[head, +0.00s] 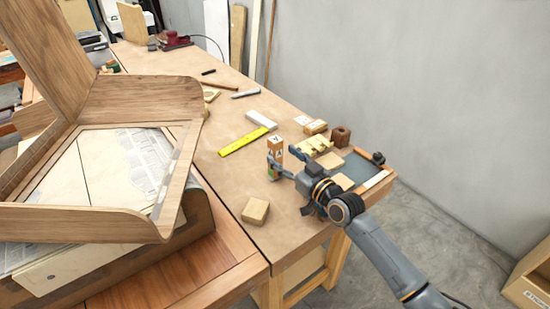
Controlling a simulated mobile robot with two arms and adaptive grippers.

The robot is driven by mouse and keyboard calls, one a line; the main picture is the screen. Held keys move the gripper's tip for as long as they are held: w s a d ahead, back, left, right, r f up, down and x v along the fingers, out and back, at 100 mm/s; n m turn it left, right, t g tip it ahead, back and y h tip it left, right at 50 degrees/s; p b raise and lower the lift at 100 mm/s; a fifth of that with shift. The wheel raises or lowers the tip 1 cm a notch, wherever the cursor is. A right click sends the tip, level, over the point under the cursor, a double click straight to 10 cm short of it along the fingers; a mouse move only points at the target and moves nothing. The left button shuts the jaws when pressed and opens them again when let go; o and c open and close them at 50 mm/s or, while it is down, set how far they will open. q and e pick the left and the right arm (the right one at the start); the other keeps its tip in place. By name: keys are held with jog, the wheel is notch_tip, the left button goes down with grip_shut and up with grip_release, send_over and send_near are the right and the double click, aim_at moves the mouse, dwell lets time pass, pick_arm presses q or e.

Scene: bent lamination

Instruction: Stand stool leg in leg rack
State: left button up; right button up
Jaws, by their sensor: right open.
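My right gripper (275,168) reaches in from the lower right, low over the front part of the workbench. Its jaws are open beside a small upright wooden block with dark letters (276,144); I cannot tell whether they touch it. A small greenish patch shows at the fingertips, too small to identify. A pale yellow notched wooden piece (322,145) lies just beyond; I cannot tell whether it is the leg rack. No piece is clearly recognisable as the stool leg. My left gripper is not in view.
A dark tray (362,167), brown cylinder (341,135) and yellow ruler (243,141) lie on the workbench (225,180). A wooden block (255,211) sits near its front edge. A large bent wooden form (130,222) fills the left.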

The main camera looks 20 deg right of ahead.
aim_at(279, 150)
jog(key=x, duration=0.5)
jog(key=shift+w+d+p, duration=0.3)
jog(key=shift+p, duration=0.05)
grip_shut()
